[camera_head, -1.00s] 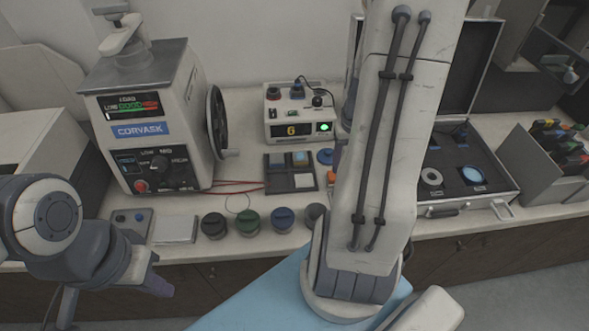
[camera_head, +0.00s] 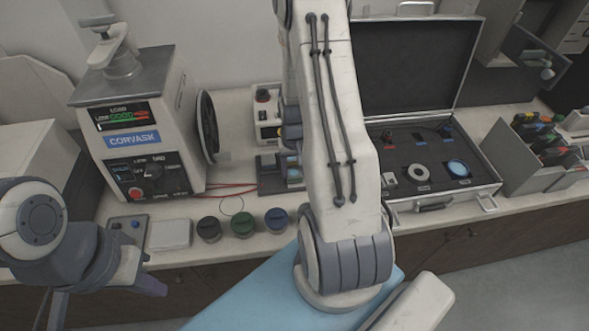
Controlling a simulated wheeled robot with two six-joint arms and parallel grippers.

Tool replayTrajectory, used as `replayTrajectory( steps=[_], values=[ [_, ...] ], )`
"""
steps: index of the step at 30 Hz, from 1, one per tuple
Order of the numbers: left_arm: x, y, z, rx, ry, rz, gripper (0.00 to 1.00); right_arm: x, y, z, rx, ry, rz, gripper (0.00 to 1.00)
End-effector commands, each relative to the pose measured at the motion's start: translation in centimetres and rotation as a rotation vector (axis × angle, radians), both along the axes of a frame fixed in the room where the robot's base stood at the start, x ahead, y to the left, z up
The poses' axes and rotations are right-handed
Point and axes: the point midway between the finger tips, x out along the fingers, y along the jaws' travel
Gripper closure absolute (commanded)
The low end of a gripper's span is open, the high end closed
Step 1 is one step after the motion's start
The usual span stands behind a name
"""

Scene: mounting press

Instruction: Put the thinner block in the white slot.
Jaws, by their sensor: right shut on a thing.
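My left gripper (camera_head: 105,296) hangs at the lower left in front of the bench, its two fingers apart with nothing between them. My right arm rises through the middle of the view. A grey part of its hand end (camera_head: 291,130) shows at its left edge, above the dark tray (camera_head: 268,182). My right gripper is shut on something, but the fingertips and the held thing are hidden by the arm. The tray holds blue pieces (camera_head: 293,173) beside the arm. The tray's right part and any white slot are covered by the arm, and I cannot tell which block is thinner.
A press-like machine (camera_head: 140,135) stands at the left, with a handwheel (camera_head: 207,125). A small control box (camera_head: 267,118) stands behind the tray. Dark, green (camera_head: 243,223) and blue knobbed jars line the front edge. An open case (camera_head: 440,190) and a bin (camera_head: 540,150) are at the right.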

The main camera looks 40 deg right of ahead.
Motion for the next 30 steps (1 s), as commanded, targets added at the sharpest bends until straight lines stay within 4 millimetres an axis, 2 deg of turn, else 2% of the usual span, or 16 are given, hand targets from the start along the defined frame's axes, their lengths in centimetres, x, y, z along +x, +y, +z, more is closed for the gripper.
replayTrajectory(
  steps=[3, 14, 15, 17, 26, 30],
  values=[
    [0.00, 0.00, 0.27, 0.000, 0.000, 0.000, 1.00, 0.01, -0.03, -0.71, -0.001, -0.001, 0.000, 1.00],
    [0.01, 0.00, -0.12, 0.000, 0.000, 0.000, 1.00, 0.00, -0.05, -1.19, -0.001, -0.002, 0.000, 1.00],
    [0.00, -0.01, -0.07, 0.000, 0.000, 0.000, 1.00, -0.02, -0.03, -1.16, -0.001, -0.001, 0.000, 0.38],
    [0.00, 0.00, -0.02, 0.000, 0.000, 0.000, 1.00, -0.02, -0.03, -1.10, -0.001, -0.001, 0.000, 0.16],
    [0.00, 0.00, 0.03, 0.000, 0.000, 0.000, 1.00, -0.02, -0.03, -1.04, -0.001, -0.001, 0.000, 0.16],
    [0.00, -0.01, 0.09, 0.000, 0.000, 0.000, 1.00, 0.05, -0.08, -0.34, -0.002, -0.003, 0.000, 0.16]
  ],
)
